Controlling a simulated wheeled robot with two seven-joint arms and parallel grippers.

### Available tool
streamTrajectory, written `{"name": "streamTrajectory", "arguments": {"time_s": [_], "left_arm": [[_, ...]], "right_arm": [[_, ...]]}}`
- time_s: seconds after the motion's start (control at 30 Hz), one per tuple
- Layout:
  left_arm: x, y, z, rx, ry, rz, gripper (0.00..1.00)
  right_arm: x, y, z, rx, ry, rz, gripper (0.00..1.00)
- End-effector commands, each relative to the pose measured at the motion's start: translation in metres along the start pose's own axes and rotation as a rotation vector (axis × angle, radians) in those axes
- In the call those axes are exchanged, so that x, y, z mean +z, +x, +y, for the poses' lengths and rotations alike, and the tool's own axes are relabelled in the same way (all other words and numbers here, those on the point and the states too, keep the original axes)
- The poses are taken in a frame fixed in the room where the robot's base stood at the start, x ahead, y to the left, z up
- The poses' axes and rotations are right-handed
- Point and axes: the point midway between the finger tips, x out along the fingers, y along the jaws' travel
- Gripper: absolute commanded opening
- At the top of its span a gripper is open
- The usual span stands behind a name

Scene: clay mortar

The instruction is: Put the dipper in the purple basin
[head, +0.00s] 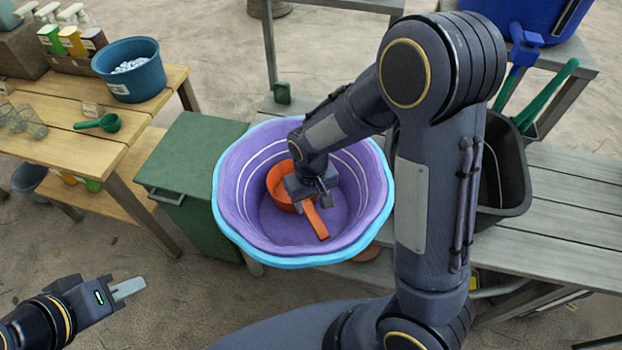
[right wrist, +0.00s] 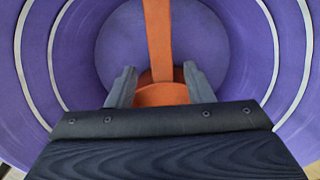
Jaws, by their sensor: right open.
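The orange dipper (head: 316,221) is inside the purple basin (head: 262,215), which has a light blue outer rim. Its cup lies partly behind my right gripper, and its handle points toward the basin's near side. In the right wrist view the dipper (right wrist: 157,38) runs up between the finger sides, with part of its cup hidden by my gripper. My right gripper (head: 318,198) is down inside the basin, open, with its fingers (right wrist: 160,82) apart on either side of the dipper. My left gripper (head: 128,289) is at lower left, away from the basin; its finger gap is not clear.
A green cabinet (head: 190,160) stands left of the basin. A wooden table (head: 150,110) holds a blue bucket (head: 128,75) and a green scoop (head: 108,123). A dark bucket (head: 510,160) stands right of the basin, beside grey bench slats (head: 575,200).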

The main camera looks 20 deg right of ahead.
Motion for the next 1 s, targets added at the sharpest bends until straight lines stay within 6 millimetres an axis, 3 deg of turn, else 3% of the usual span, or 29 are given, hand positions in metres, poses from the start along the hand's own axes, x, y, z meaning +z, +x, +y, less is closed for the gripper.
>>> {"name": "streamTrajectory", "arguments": {"time_s": [0.2,0.4,0.6,0.77,0.87,1.0], "left_arm": [[0.000,-0.001,0.001,0.000,0.000,-0.002,0.27],[-0.001,-0.003,0.001,0.000,0.000,-0.001,0.27],[-0.001,-0.003,0.002,0.000,0.000,-0.001,0.27],[-0.001,-0.003,0.002,0.000,0.000,-0.001,0.27],[-0.001,-0.003,0.002,0.000,0.000,-0.001,0.27],[-0.001,-0.003,0.002,0.000,0.000,-0.002,0.27]], "right_arm": [[-0.002,-0.052,-0.001,-0.004,-0.001,0.010,0.47],[-0.001,-0.091,-0.001,-0.003,0.000,0.008,0.47],[-0.001,-0.110,0.000,-0.002,0.000,0.005,0.47],[0.001,-0.114,0.001,-0.007,0.004,0.005,0.47],[0.011,-0.122,0.008,-0.052,0.024,0.022,0.47],[0.045,-0.146,0.025,-0.181,0.086,0.095,0.47]]}}
